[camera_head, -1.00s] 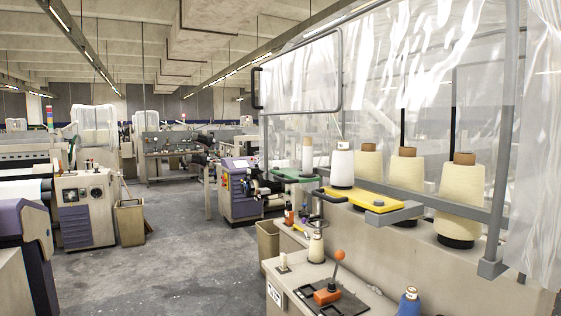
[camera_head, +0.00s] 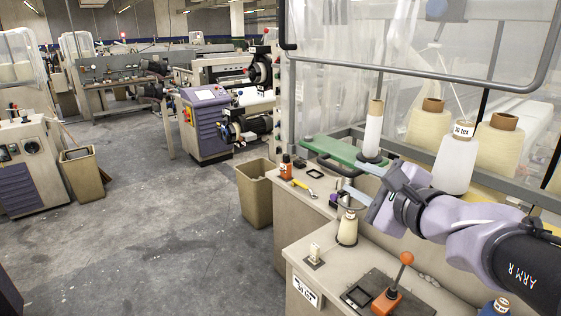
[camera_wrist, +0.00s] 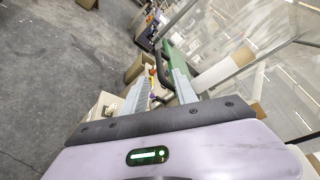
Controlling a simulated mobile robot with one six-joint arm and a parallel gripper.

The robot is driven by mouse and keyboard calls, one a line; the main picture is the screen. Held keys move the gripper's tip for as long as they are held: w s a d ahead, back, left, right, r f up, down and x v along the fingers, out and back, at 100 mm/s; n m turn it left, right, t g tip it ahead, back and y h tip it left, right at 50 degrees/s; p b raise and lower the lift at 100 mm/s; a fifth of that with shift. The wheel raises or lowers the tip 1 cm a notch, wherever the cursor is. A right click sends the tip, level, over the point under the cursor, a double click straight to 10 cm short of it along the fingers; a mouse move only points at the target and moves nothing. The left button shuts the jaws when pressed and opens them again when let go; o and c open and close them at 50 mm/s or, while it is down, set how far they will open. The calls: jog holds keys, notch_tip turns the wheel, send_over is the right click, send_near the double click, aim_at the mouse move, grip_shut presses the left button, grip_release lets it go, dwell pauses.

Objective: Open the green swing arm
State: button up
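The green swing arm (camera_head: 330,149) reaches out flat from the machine's rail, just beyond my gripper. A white cone of yarn (camera_head: 373,133) stands at its right end. My gripper (camera_head: 358,182) is open, with its two fingers apart and nothing seen between them. The fingers point towards the green arm from its near side and look apart from it. In the wrist view the green swing arm (camera_wrist: 182,63) lies ahead of the gripper (camera_wrist: 160,76), by the tip of the right finger. The swing arm's pivot is not clear.
A yellow swing arm (camera_head: 480,194) is partly hidden behind my arm. A white cone (camera_head: 454,157) stands over it. Below are a small cone (camera_head: 347,229) and an orange-knobbed lever (camera_head: 398,275). A bin (camera_head: 256,194) stands left of the machine.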

aim_at(338, 170)
jog(key=b+x, duration=0.1)
jog(key=x, duration=0.9)
jog(key=shift+a+f, duration=0.1)
jog(key=shift+c, duration=0.4)
grip_shut()
dwell(0.6)
